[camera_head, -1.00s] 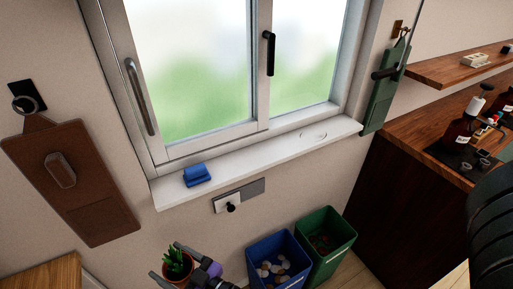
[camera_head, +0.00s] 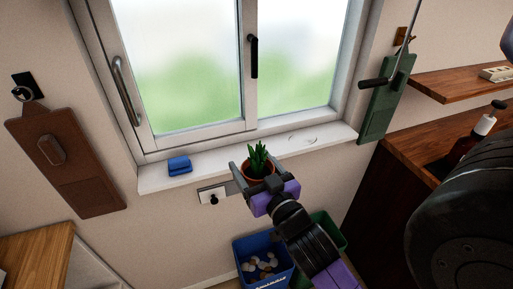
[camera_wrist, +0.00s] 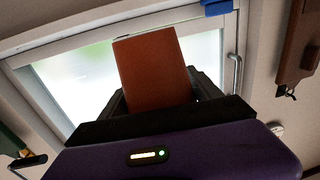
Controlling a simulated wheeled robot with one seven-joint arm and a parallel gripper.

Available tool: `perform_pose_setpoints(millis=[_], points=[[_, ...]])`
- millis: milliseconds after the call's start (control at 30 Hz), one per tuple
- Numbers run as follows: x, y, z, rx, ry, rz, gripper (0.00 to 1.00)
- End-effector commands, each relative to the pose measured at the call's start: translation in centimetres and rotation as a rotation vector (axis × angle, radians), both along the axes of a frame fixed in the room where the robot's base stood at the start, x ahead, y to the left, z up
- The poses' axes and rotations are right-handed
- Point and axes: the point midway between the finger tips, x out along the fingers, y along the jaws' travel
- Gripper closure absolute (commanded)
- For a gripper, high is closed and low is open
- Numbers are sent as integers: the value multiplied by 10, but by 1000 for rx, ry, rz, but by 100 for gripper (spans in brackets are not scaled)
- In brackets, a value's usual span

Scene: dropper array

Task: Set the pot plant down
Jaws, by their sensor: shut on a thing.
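The pot plant (camera_head: 257,160) is a green spiky plant in a terracotta pot. My gripper (camera_head: 254,172) is shut on the pot, and the plant stands about upright in it. In the head view it shows in front of the window sill's front edge; I cannot tell its exact height against the sill. The wrist view shows the terracotta pot (camera_wrist: 153,70) between the dark fingers, with the window behind. The leaves are hidden there.
The white window sill (camera_head: 225,159) holds a blue object (camera_head: 179,166) at left and a faint ring-like mark (camera_head: 303,139) at right. Between them the sill looks clear. A blue bin (camera_head: 243,249) and green bin (camera_head: 331,232) stand below. A socket (camera_head: 212,196) is under the sill.

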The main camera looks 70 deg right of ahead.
Motion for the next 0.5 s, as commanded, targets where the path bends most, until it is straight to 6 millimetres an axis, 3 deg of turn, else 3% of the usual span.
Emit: perform_pose_setpoints(millis=[100, 200, 367, 500], points=[[-25, -13, 22, -2, -6, -73, 84], [-36, -17, 30, -2, -9, -103, 84], [-31, -29, 31, -7, -12, -115, 84], [-16, -44, 29, -6, -16, -111, 84]])
